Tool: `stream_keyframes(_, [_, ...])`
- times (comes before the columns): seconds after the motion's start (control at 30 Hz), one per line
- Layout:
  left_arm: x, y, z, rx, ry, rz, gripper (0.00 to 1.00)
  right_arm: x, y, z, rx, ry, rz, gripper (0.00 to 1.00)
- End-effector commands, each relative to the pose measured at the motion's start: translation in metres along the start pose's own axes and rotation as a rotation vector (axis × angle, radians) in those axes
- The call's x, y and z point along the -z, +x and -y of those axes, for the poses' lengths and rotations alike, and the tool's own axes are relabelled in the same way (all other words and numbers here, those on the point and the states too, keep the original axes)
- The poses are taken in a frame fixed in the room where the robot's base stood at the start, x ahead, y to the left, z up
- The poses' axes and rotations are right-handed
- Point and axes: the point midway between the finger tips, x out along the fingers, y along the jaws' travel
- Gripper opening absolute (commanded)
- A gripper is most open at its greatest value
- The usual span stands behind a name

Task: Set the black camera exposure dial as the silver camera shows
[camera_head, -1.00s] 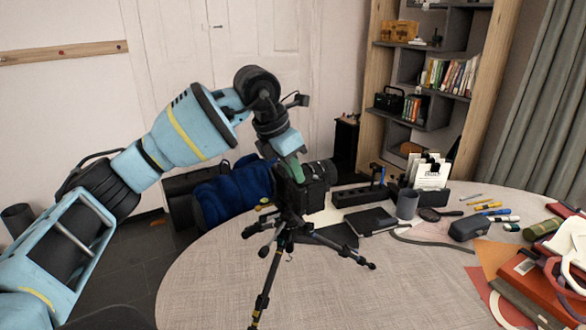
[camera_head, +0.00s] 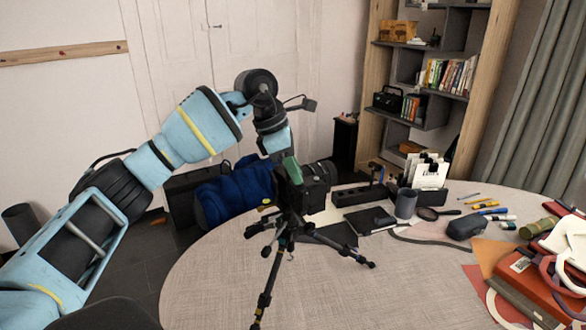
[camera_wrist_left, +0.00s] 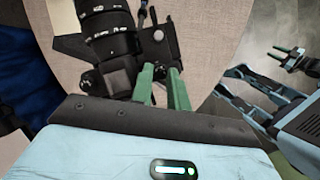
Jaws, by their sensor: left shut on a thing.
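The black camera (camera_head: 316,190) stands on a black tripod (camera_head: 284,232) at the table's left side. It also shows in the left wrist view (camera_wrist_left: 110,35), with its lens pointing up the picture. My left gripper (camera_head: 293,172) reaches down from above to the top of this camera. Its green fingers show in the left wrist view (camera_wrist_left: 161,82), close together and shut on what I take to be the exposure dial. The dial and its marking are hidden by the fingers. My right gripper (camera_wrist_left: 289,54) shows small in the left wrist view, its fingertips apart. I cannot make out the silver camera.
The table (camera_head: 330,285) is clear at the front. A black notebook (camera_head: 370,219), a grey cup (camera_head: 405,204) and a grey case (camera_head: 466,228) lie behind the tripod and to its right. Red items (camera_head: 525,275) crowd the right edge. A blue bag (camera_head: 232,194) is behind the tripod.

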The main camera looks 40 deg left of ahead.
Motion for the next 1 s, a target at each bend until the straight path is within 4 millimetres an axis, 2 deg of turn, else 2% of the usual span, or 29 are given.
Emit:
stream_keyframes(0.4, [-0.0004,0.0005,-0.0018,0.071,0.168,0.0,0.0,-0.0026,-0.001,0.0003,0.0,0.001,0.005,0.36])
stream_keyframes(0.9, [-0.0003,0.0003,-0.0019,0.079,0.188,-0.001,0.0,-0.0023,-0.0011,0.0003,0.0,0.001,0.004,0.36])
stream_keyframes(0.93, [-0.0002,0.0003,-0.0019,0.079,0.188,-0.001,0.18,-0.0023,-0.0012,0.0003,0.0,0.001,0.004,0.36])
stream_keyframes(1.0, [-0.0002,0.0003,-0.0019,0.079,0.188,-0.001,0.26,-0.0021,-0.0012,0.0003,0.0,0.001,0.004,0.36])
